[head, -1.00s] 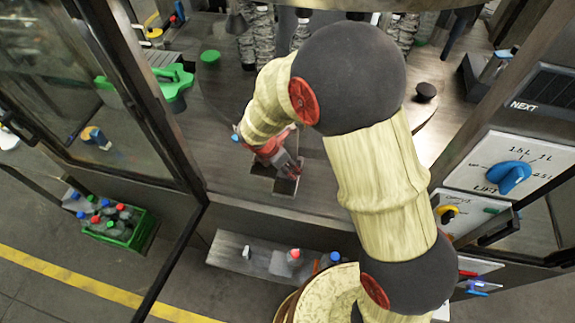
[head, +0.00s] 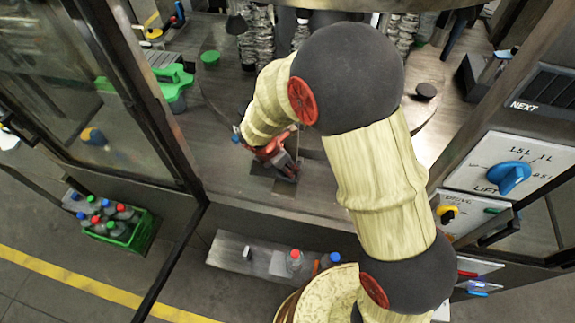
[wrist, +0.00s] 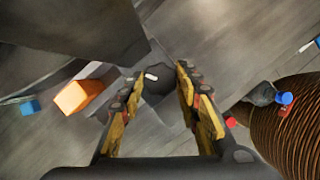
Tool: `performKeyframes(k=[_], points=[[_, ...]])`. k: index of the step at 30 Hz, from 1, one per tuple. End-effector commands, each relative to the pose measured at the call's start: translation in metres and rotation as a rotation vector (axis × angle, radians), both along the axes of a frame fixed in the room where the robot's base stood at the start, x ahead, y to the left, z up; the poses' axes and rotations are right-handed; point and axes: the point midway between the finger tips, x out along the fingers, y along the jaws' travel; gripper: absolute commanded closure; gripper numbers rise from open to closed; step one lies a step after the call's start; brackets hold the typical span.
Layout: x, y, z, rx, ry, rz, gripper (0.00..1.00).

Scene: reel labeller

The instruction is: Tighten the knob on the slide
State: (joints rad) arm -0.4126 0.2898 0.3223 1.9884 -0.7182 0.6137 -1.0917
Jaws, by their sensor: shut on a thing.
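My gripper (head: 289,170) is low over the grey deck, behind its front edge, in the head view. In the wrist view my gripper (wrist: 158,75) has its two yellow-padded fingers on either side of a dark knob (wrist: 158,88) with a small white mark. It is shut on this knob. In the head view the knob is hidden by the gripper. A dark flat piece, perhaps the slide (head: 285,187), shows just under the fingertips; its outline is hard to make out.
An orange block (wrist: 78,97) and a ribbed brown roll (wrist: 300,125) flank the gripper in the wrist view. A green crate of bottles (head: 125,228) stands at lower left. A control panel with a blue dial (head: 509,178) is at right. A shelf (head: 235,252) with bottles lies in front.

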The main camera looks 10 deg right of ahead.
Motion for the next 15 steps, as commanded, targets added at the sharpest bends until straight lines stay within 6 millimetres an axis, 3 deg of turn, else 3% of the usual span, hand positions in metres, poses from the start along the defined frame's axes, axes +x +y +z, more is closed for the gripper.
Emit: performKeyframes(k=[3, 15], points=[[0.0002, 0.0002, 0.0001, 0.000, -0.001, 0.000, 0.93], [0.0013, 0.0008, 0.0005, 0.000, 0.000, -0.092, 0.93]])
